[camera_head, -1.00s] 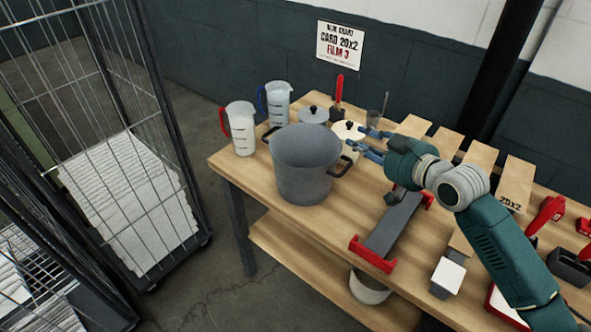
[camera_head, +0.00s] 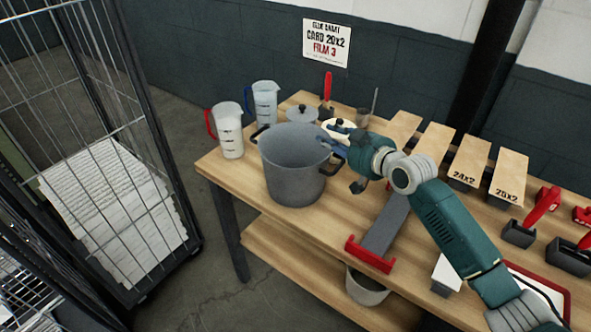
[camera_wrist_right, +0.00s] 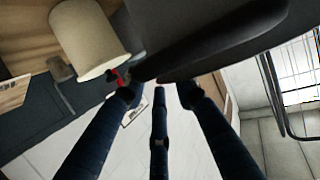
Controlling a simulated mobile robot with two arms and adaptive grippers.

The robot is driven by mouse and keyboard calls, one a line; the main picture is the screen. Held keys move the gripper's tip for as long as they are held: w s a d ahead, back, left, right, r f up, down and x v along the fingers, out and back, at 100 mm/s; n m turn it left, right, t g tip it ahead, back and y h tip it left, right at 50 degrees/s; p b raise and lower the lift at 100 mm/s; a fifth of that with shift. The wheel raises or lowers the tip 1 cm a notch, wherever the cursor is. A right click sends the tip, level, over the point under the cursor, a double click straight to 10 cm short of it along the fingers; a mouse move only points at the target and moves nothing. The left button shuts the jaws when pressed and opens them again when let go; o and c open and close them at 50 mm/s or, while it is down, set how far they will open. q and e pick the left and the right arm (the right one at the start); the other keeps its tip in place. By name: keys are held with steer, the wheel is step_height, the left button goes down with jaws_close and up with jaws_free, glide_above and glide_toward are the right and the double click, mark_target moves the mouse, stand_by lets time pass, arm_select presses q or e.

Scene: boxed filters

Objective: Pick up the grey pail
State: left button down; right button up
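The grey pail (camera_head: 292,172) stands upright on the wooden table near its left end, with a black handle on each side. My right gripper (camera_head: 326,143) is at the pail's right rim, beside the right handle (camera_head: 338,165). In the right wrist view, the dark blue fingers of the right gripper (camera_wrist_right: 160,92) are spread, with a gap between their tips. A black curved bar, apparently the handle (camera_wrist_right: 225,38), lies just past the tips. I cannot tell whether they touch it. My left gripper is not in view.
A red-handled jug (camera_head: 230,138), a blue-handled jug (camera_head: 265,102) and a lidded grey pot (camera_head: 301,114) stand behind the pail. A cream lidded pot (camera_head: 341,127) is behind the gripper. A wire cage (camera_head: 85,65) stands left.

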mark_target(326, 135)
steer(key=shift+x, duration=1.9)
jaws_close()
steer(key=shift+r, duration=0.15)
